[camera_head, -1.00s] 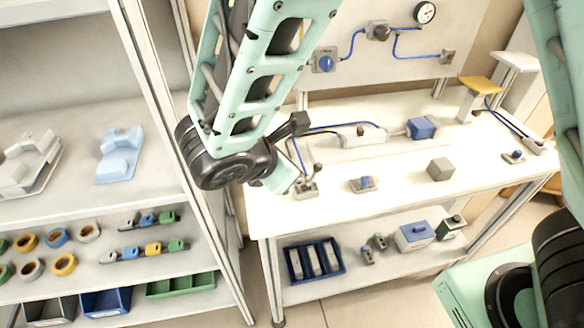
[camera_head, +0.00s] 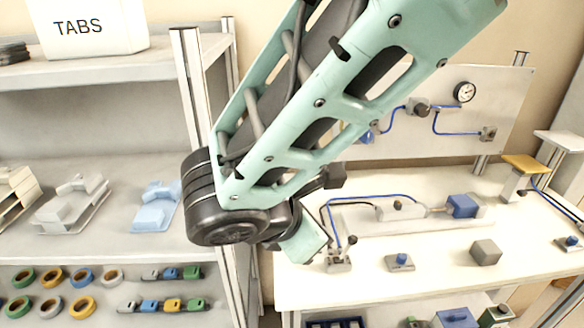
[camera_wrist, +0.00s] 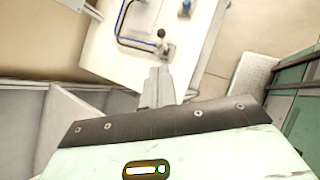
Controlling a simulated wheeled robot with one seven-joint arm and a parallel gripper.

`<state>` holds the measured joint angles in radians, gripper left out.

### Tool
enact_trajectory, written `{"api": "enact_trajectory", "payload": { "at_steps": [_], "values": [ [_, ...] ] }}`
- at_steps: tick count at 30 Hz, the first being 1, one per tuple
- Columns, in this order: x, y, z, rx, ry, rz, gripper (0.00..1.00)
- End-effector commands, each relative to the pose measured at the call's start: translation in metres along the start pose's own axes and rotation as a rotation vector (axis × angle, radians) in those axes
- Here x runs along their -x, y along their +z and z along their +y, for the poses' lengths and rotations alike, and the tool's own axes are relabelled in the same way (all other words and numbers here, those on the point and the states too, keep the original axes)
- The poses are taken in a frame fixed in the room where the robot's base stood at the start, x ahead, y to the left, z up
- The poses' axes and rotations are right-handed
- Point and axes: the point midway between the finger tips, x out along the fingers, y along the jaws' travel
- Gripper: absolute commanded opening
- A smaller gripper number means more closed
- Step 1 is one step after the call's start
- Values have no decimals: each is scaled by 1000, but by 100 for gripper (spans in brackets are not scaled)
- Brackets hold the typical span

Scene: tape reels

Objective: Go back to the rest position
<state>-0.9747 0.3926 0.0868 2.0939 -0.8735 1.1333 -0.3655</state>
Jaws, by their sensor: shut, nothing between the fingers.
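My gripper (camera_wrist: 158,84) shows in the wrist view with its grey fingers together and nothing between them. It points toward the white worktable (camera_wrist: 105,50), with the floor to the right; I cannot tell how far above them it is. In the head view my teal arm crosses the middle, and I cannot make out the fingers there. The tape reels (camera_head: 53,277) lie in two rows on the lower shelf at left, in green, yellow, blue and white, well apart from my arm.
The shelf rack (camera_head: 190,90) stands at left, with a TABS box (camera_head: 95,28) on top. The worktable (camera_head: 350,285) at right carries a grey block (camera_head: 485,252), a blue connector block (camera_head: 463,205) and small fixtures. A panel with a gauge (camera_head: 464,92) stands behind.

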Motion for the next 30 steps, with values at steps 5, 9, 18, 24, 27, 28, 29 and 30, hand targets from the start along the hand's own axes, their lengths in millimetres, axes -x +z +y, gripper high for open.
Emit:
{"api": "enact_trajectory", "payload": {
  "at_steps": [5, 9, 18, 24, 27, 28, 29, 30],
  "values": [
    [-5, 12, -33, -158, -127, 107, 0],
    [0, 20, -86, -474, -339, 277, 0],
    [21, 18, -148, -1137, -663, 487, 0],
    [24, 16, -154, -1272, -714, 513, 0],
    [25, 16, -154, -1273, -716, 513, 0],
    [25, 16, -154, -1272, -716, 513, 0],
    [25, 16, -154, -1271, -716, 512, 0],
    [25, 16, -154, -1271, -715, 512, 0]
  ]
}}
